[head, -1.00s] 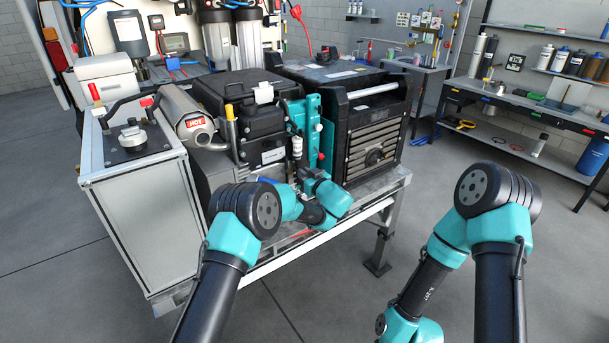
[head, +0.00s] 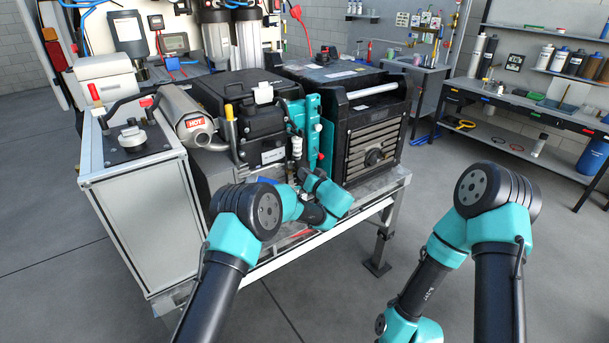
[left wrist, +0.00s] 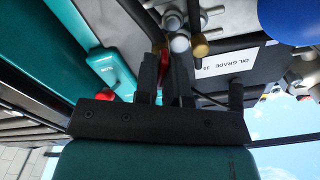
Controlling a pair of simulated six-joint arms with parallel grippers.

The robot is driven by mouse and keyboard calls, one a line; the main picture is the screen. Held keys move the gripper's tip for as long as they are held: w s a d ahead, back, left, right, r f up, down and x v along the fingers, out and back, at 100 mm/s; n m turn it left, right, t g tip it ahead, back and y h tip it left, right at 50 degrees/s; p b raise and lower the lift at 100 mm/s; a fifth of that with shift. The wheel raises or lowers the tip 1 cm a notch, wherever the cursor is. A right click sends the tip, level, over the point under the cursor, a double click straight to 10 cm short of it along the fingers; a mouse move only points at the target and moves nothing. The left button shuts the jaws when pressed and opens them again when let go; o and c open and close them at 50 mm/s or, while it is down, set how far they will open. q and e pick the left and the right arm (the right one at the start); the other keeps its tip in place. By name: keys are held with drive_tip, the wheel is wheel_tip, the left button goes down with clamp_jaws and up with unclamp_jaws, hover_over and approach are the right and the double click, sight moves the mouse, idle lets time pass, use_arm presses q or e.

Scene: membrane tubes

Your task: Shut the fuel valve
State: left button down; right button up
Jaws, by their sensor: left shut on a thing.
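My left gripper (head: 306,174) reaches to the front of the generator, low beside the teal upright panel (head: 311,125). In the left wrist view my left gripper (left wrist: 166,75) has its two dark fingers close together. They are shut on a narrow red lever (left wrist: 164,62), which looks like the fuel valve's handle. A pale metal fitting (left wrist: 180,43) with brass-coloured parts sits just beyond the fingertips. The lever's exact angle is hard to tell, as the fingers cover part of it. In the head view my wrist hides the valve. My right arm hangs at the right, its gripper out of frame.
The black engine housing (head: 240,100) and muffler with a HOT label (head: 195,124) stand left of the gripper. The slatted generator end (head: 375,140) stands close on the right. In the left wrist view a red knob (left wrist: 105,95) and a blue round part (left wrist: 290,20) are near.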

use_arm(q)
drive_tip(key=m, duration=1.2)
drive_tip(key=shift+w+d+f+m, duration=0.1)
drive_tip(key=shift+d+f+m, duration=0.05)
drive_tip(key=shift+m, duration=0.15)
idle(0.3)
drive_tip(key=c, duration=1.3)
unclamp_jaws()
drive_tip(key=shift+o, duration=0.2)
drive_tip(key=v, duration=1.7)
drive_tip(key=shift+d, duration=0.15)
